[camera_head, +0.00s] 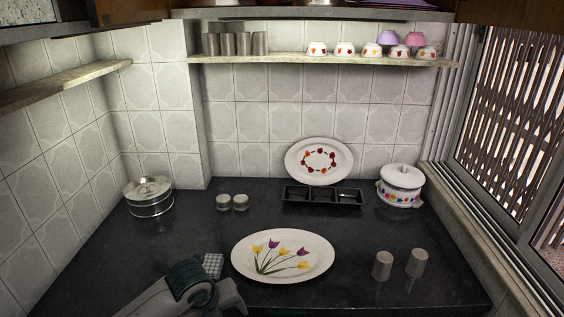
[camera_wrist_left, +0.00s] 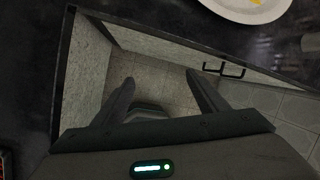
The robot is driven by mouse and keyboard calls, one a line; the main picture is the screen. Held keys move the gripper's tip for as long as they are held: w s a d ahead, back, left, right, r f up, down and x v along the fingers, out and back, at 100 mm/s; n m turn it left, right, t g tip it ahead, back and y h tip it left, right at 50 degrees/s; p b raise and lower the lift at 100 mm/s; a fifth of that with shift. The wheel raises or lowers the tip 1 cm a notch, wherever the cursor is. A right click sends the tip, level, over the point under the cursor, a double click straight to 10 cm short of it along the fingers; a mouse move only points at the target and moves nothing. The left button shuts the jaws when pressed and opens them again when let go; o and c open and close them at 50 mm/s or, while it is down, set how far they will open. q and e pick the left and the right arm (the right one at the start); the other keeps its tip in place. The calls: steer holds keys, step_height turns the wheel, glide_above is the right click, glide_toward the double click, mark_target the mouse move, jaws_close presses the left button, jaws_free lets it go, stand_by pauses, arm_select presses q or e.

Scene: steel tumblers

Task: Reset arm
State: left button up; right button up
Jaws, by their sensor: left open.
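My left arm (camera_head: 185,290) comes in at the bottom left of the head view, low over the counter's front; its fingertips cannot be made out there. In the left wrist view, my left gripper (camera_wrist_left: 163,88) is open and its two dark fingers are apart with nothing between them. My right gripper is in neither view. Two steel tumblers stand on the counter at the right, the left one (camera_head: 382,265) and the right one (camera_head: 416,262), apart from my arm. Several more steel tumblers (camera_head: 243,44) stand on the back shelf.
An oval tulip plate (camera_head: 283,276) lies just right of my arm, near a small checkered item (camera_head: 213,264). Two small jars (camera_head: 232,202), a steel tin (camera_head: 149,198), a black tray (camera_head: 323,197) and a lidded pot (camera_head: 400,187) stand farther back. The left-middle counter is clear.

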arm_select(q)
steer(key=s+d+f+n+h, duration=0.1)
steer(key=s+f+n, duration=0.2)
steer(key=s+n, duration=0.4)
steer(key=s+d+f+n, duration=0.1)
steer(key=s+f+n, duration=0.2)
steer(key=s+n, duration=0.4)
steer(key=s+a+f+n+y, duration=0.1)
steer(key=s+a+n, duration=0.4)
steer(key=s+n, duration=0.3)
steer(key=s+a+f+n+y, duration=0.1)
steer(key=s+a+f+n, duration=0.1)
steer(key=s+a+n, duration=0.45)
steer(key=s+d+f+g+b, duration=0.1)
steer(key=s+f, duration=0.1)
steer(key=f, duration=1.3)
steer(key=s+d+f+b, duration=0.1)
steer(key=f, duration=1.4)
steer(key=s+a+f+b, duration=0.1)
steer(key=s+a+f, duration=0.1)
steer(key=s+f, duration=0.7)
steer(key=s+a+f+g+b, duration=0.1)
steer(key=s+f, duration=0.8)
steer(key=f, duration=0.2)
steer(key=shift+s+a+y, duration=0.2)
steer(key=shift+a+y, duration=0.1)
steer(key=shift+a, duration=0.05)
